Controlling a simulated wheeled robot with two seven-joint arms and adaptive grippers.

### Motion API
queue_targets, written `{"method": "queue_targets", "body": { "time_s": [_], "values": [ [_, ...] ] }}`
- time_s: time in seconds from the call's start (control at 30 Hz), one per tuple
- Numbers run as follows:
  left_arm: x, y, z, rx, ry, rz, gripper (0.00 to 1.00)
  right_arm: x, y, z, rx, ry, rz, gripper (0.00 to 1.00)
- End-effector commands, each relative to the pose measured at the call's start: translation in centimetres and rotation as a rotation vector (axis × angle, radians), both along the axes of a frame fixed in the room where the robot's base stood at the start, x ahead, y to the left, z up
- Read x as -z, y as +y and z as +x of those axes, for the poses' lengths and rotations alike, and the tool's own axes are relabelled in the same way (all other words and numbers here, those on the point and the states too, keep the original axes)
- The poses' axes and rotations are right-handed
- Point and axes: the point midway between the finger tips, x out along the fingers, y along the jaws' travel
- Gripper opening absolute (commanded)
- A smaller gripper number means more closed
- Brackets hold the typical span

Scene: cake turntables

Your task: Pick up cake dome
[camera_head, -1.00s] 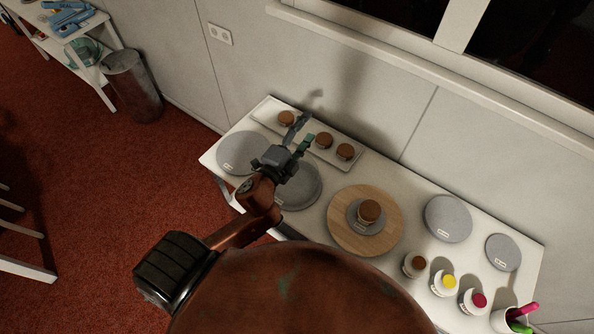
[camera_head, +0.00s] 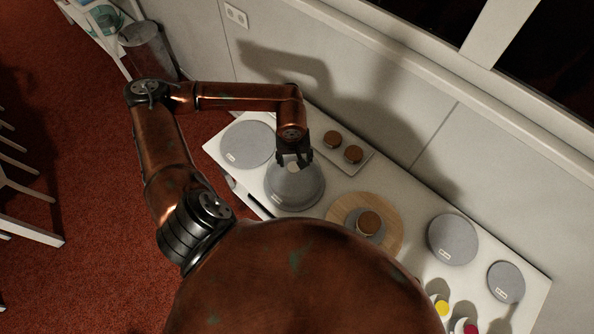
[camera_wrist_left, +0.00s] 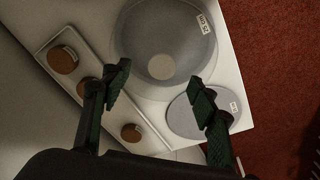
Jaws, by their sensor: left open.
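A clear, greyish cake dome (camera_head: 296,190) with a pale round knob stands over a grey disc on the white table. In the left wrist view the dome (camera_wrist_left: 137,45) and its knob (camera_wrist_left: 161,67) are seen from above. My left gripper (camera_head: 293,158) points down just above the dome, its fingers on either side of the knob in the head view. In the left wrist view its fingers (camera_wrist_left: 160,86) are spread with nothing between them, and the knob shows a little beyond the tips. My right gripper is not in view.
A white tray (camera_head: 325,153) with small brown cakes lies behind the gripper. A bare grey disc (camera_head: 246,144) is left of the dome. A round wooden board (camera_head: 393,207) with a cake (camera_head: 369,223) is to the right. Further right are more grey discs (camera_head: 452,238) and jars.

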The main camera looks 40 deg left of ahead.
Motion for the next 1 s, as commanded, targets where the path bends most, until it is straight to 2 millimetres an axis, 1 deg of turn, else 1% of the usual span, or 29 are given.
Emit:
{"method": "queue_targets", "body": {
  "time_s": [0.03,0.1,0.37,0.53,0.6,0.7,0.93,0.97,1.0],
  "values": [
    [0.0,0.8,0.2,0.007,0.001,0.027,0.54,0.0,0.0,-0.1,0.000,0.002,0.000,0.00],
    [0.4,1.3,0.4,0.012,0.003,0.045,0.54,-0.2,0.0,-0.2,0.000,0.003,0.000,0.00],
    [3.1,1.3,0.7,0.014,0.004,0.043,0.54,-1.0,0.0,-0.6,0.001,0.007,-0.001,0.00],
    [5.5,1.5,1.1,0.012,0.004,0.042,0.54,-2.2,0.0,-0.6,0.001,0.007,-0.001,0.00],
    [6.4,1.6,1.2,0.010,0.003,0.041,0.54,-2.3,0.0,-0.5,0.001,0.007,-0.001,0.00],
    [7.3,1.7,1.2,0.011,0.004,0.041,0.54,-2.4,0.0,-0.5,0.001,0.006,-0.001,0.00],
    [7.5,1.8,1.2,0.010,0.003,0.042,0.54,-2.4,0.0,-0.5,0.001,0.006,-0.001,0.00],
    [7.5,1.8,1.2,0.010,0.002,0.041,0.54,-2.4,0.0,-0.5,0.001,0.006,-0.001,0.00],
    [7.5,1.8,1.2,0.010,0.002,0.041,0.51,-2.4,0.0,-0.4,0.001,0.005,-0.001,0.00]
  ]
}}
